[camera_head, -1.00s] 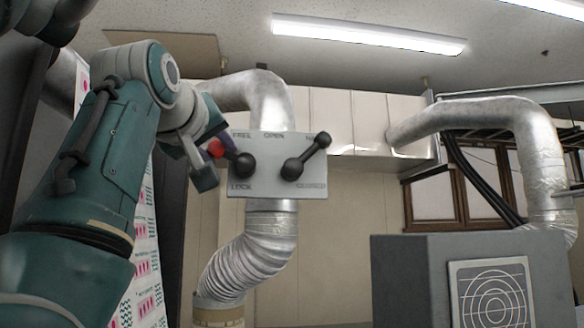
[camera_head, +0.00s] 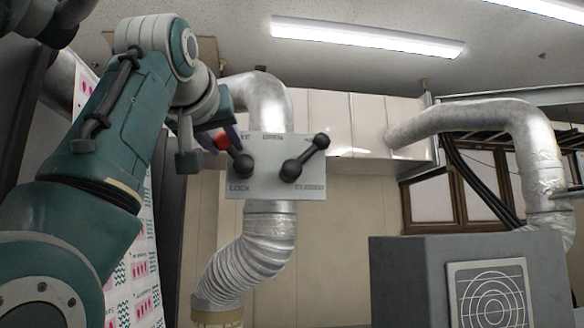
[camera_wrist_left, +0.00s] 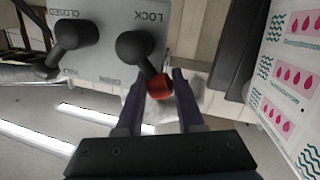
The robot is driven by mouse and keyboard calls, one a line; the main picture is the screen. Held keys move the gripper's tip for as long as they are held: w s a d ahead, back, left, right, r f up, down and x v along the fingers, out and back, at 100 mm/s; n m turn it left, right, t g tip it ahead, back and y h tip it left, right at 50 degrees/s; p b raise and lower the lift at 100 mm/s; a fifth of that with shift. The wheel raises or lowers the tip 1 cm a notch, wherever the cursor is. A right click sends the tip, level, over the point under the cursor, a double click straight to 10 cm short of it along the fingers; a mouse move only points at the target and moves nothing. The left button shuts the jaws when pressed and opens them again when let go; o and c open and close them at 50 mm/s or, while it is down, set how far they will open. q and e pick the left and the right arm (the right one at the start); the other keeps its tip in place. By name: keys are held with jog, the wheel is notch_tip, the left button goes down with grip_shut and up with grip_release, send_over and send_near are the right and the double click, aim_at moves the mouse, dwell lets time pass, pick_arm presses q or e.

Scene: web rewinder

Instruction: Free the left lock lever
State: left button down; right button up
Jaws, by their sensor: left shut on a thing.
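The left lock lever (camera_head: 236,156) is a black lever with a ball-shaped hub and a red tip, on the left of a pale grey panel (camera_head: 266,185). It slants up and left from its hub, toward the partly hidden FREE label; LOCK is printed below. My left gripper (camera_wrist_left: 158,78) is shut on the red tip (camera_wrist_left: 159,87), with one purple finger on each side in the left wrist view. In the head view the red tip (camera_head: 222,141) shows between the fingers. My right gripper is not in view.
A second, all-black lever (camera_head: 305,158) stands close on the right of the panel, slanting up right, with CLOSED printed below. A silver duct (camera_head: 262,235) runs behind the panel. A grey cabinet (camera_head: 400,280) stands lower right. Open space lies between panel and cabinet.

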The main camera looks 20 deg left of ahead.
pick_arm(q)
jog(key=shift+w+d+r+m+g, duration=0.1)
jog(key=shift+d+r+m+g, duration=0.1)
jog(key=shift+m, duration=0.4)
jog(key=shift+w+d+r+m+g, duration=0.1)
jog(key=shift+r+m, duration=0.05)
jog(key=shift+m, duration=0.45)
jog(key=c, duration=0.5)
grip_release()
jog(key=shift+d, duration=0.1)
